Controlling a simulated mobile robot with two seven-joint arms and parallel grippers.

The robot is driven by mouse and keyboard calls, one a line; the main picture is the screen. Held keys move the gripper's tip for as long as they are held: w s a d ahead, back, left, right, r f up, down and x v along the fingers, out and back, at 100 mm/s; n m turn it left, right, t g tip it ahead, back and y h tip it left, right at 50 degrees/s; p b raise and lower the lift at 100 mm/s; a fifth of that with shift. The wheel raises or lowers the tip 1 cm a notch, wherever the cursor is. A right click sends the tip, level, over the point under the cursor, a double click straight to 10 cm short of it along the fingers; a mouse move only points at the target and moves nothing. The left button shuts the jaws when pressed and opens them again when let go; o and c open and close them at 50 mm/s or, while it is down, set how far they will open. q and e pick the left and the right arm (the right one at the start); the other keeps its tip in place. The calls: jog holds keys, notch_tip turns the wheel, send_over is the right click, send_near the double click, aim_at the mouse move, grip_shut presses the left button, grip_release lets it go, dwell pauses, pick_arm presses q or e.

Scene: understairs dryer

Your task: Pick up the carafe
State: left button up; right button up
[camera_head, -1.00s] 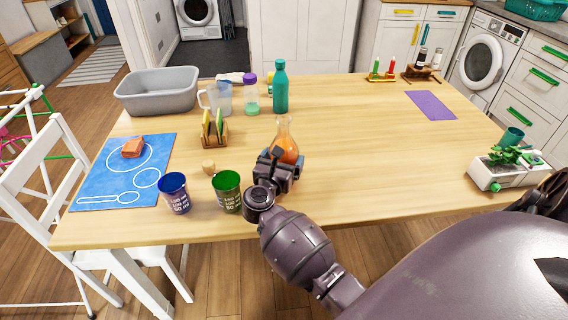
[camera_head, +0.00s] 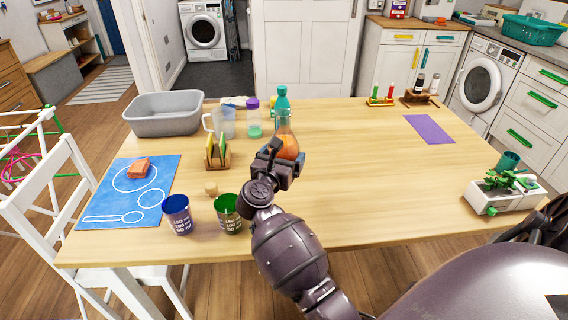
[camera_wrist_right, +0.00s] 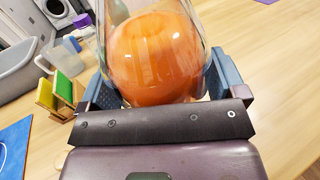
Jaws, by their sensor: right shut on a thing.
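The carafe (camera_head: 286,146) is clear glass with a narrow neck and orange contents. My right gripper (camera_head: 279,168) is shut on its lower body and holds it roughly upright, seemingly a little above the table. In the right wrist view the carafe (camera_wrist_right: 155,50) fills the space between the two fingers of the gripper (camera_wrist_right: 162,83), which press its sides. Its base is hidden behind the gripper in the head view. My left gripper is not in view.
On the wooden table (camera_head: 360,190), a green cup (camera_head: 228,214), a blue cup (camera_head: 177,214) and a card rack (camera_head: 217,155) stand left of the gripper. A teal bottle (camera_head: 281,100) stands behind the carafe. A grey basin (camera_head: 165,115) is at back left. The table's right middle is clear.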

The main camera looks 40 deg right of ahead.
aim_at(280, 133)
notch_tip(280, 133, up, 3)
jog(key=shift+f, duration=0.1)
jog(key=shift+r+p, duration=0.6)
jog(key=shift+r, duration=1.85)
jog(key=shift+r, duration=0.1)
